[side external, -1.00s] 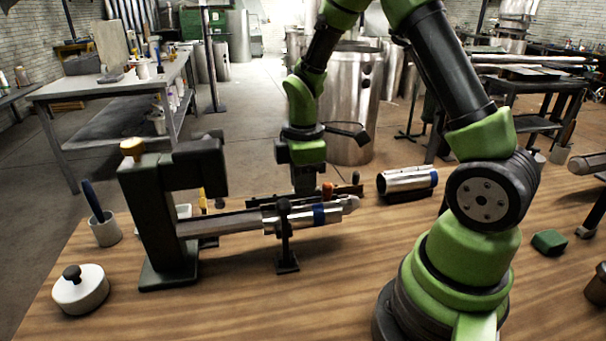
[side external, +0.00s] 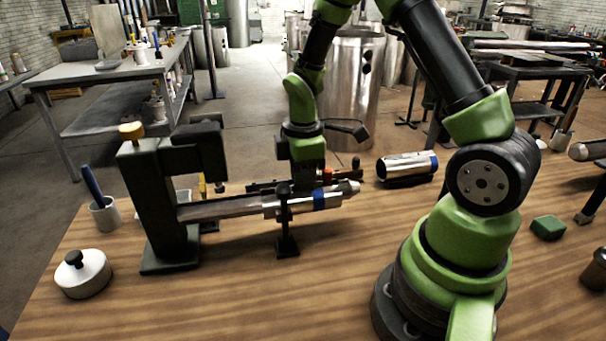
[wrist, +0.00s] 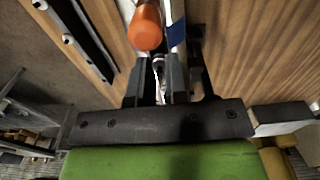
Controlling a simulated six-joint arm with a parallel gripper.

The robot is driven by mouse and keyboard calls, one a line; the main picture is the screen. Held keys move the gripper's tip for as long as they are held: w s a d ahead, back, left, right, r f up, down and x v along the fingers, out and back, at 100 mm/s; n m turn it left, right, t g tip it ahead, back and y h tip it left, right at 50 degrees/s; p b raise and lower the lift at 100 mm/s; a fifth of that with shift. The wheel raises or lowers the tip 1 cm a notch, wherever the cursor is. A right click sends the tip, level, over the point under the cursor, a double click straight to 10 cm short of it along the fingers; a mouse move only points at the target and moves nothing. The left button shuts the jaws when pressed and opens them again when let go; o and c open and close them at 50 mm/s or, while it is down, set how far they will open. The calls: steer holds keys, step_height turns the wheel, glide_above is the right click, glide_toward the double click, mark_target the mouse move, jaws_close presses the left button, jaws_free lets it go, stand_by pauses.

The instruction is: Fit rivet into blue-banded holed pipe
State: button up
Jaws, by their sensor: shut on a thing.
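A metallic pipe with a blue band (side external: 320,199) lies level on the bar of a dark stand, passing by a black upright support. Its blue band also shows in the wrist view (wrist: 177,36). My gripper (side external: 308,183) points down at the pipe, just left of the band, very close to its top. In the wrist view my gripper's fingers (wrist: 160,72) are close together on a small dark and shiny piece, likely the rivet, mostly hidden between them. The hole is not visible, and I cannot tell whether the rivet touches the pipe.
A second pipe with a blue end band (side external: 405,167) rests in a black cradle to the right. An orange-handled tool (wrist: 147,28) lies close beside my fingers. The dark stand (side external: 160,205) rises at left.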

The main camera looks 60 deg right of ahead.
stand_by(0.3)
steer(key=o, duration=0.8)
step_height(320, 180, up, 9)
steer(key=s+a+r+m+t+y, duration=0.2)
steer(key=s+a+r+m+t, duration=0.5)
steer(key=s+a+r+m, duration=0.3)
steer(key=s+r+m, duration=0.1)
steer(key=s+m, duration=0.2)
steer(key=shift+r, duration=0.25)
